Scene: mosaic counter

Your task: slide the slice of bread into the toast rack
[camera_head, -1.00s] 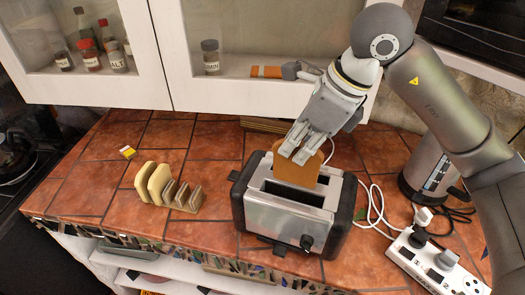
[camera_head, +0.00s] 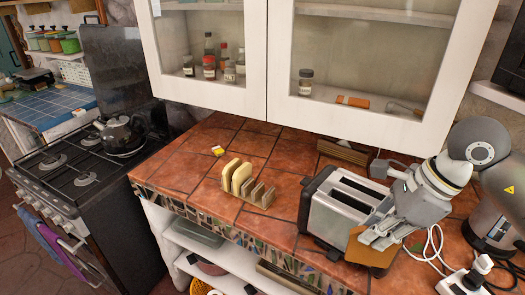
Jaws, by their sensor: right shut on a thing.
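The brown slice of bread (camera_head: 368,254) is in my right gripper (camera_head: 376,238), which is shut on it. The slice hangs below the fingers, in front of the toaster's right end and near the counter's front edge. The wooden toast rack (camera_head: 262,194) stands on the tiled counter to the left of the toaster, apart from the gripper. Two pale slices (camera_head: 240,177) stand in its left slots, and its right slots look empty. My left gripper is not in view.
The silver and black toaster (camera_head: 335,208) stands between the rack and my gripper, its two slots empty. A yellow and white packet (camera_head: 218,150) lies behind the rack. A power strip (camera_head: 462,286) and white cables are at lower right. The stove (camera_head: 85,185) is left.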

